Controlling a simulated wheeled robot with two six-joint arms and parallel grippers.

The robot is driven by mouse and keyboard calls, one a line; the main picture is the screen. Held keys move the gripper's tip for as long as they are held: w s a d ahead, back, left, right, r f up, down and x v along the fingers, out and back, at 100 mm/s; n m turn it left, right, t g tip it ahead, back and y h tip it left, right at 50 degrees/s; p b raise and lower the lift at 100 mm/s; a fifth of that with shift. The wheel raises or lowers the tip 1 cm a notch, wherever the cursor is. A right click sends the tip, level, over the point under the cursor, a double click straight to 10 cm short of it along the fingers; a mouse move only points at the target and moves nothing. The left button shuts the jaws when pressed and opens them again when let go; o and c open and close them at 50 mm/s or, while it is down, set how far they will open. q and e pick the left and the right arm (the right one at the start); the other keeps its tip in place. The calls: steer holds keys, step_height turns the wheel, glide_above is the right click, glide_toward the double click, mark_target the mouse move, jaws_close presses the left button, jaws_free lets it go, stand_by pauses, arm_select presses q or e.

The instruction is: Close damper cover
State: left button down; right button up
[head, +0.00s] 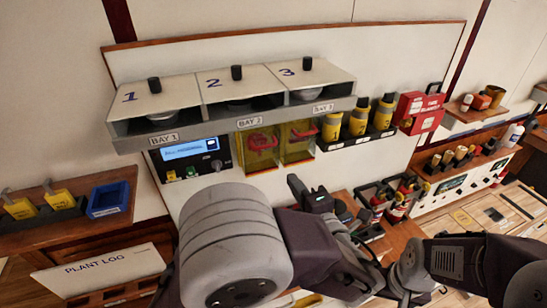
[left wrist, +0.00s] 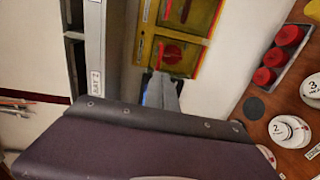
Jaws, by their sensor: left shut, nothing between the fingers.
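No part carries a readable damper name. Three pale lids, numbered 1 (head: 152,97), 2 (head: 237,85) and 3 (head: 307,74), have black knobs and top the grey bay housing (head: 190,127). Dark gaps show under their front edges. Below hang two yellow-framed panels, left (head: 258,148) and right (head: 298,141), with red handles; both also show in the left wrist view (left wrist: 173,57). My left gripper (head: 296,186) is shut and empty, just below the right panel. In the left wrist view its grey fingers (left wrist: 161,90) point at that panel's edge; contact cannot be told. My right gripper cannot be made out.
A control box with a blue display (head: 188,150) is left of the panels. Yellow-black canisters (head: 359,117) and a red box (head: 419,112) stand to the right. Red knobs (left wrist: 276,58) sit on a wooden shelf beside the gripper. My arm hides the lower middle.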

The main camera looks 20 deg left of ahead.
arm_select(q)
steer(key=p, duration=0.1)
glide_toward(267, 147)
steer(key=p+x, duration=0.2)
steer(key=x, duration=0.4)
steer(key=shift+w+a+p, duration=0.15)
steer(key=shift+a+p, duration=0.05)
steer(key=shift+p, duration=0.1)
steer(key=shift+w+a, duration=0.15)
steer(key=shift+w, duration=0.05)
arm_select(e)
steer(key=r, duration=0.2)
steer(key=a+r, duration=0.1)
steer(key=shift+r, duration=0.4)
steer(key=shift+d, duration=0.15)
